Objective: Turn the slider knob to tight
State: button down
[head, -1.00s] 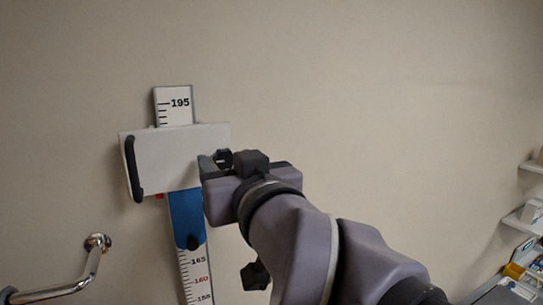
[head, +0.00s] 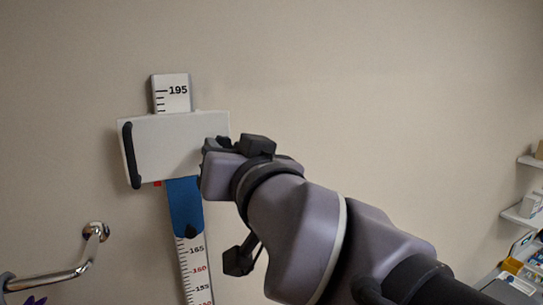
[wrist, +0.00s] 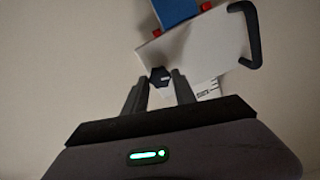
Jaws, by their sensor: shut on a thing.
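The slider is a white block (head: 165,148) on the upright height scale (head: 187,235) at the wall, just under the 195 mark, with a black handle (head: 131,155) on its left. In the wrist view the slider (wrist: 205,50) appears upside down. Its small dark faceted knob (wrist: 160,77) sits between the two fingertips of my gripper (wrist: 159,80), which is shut on it. In the head view my gripper (head: 210,150) is at the slider's right side and the knob cannot be made out clearly. No "tight" marking is readable.
A metal grab bar (head: 70,280) is on the wall at lower left. White shelves (head: 522,216) with small items stand at the far right. The wall between the scale and the shelves is bare.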

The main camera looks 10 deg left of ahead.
jog(key=shift+m+b, duration=1.3)
jog(key=shift+m, duration=6.2)
jog(key=shift+r, duration=0.1)
jog(key=c, duration=1.4)
grip_release()
jog(key=o, duration=0.3)
jog(key=shift+o, duration=0.4)
jog(key=shift+w+a, duration=0.2)
jog(key=shift+a, duration=0.05)
jog(key=p+v, duration=0.9)
jog(key=v, duration=0.8)
jog(key=shift+s+f, duration=0.2)
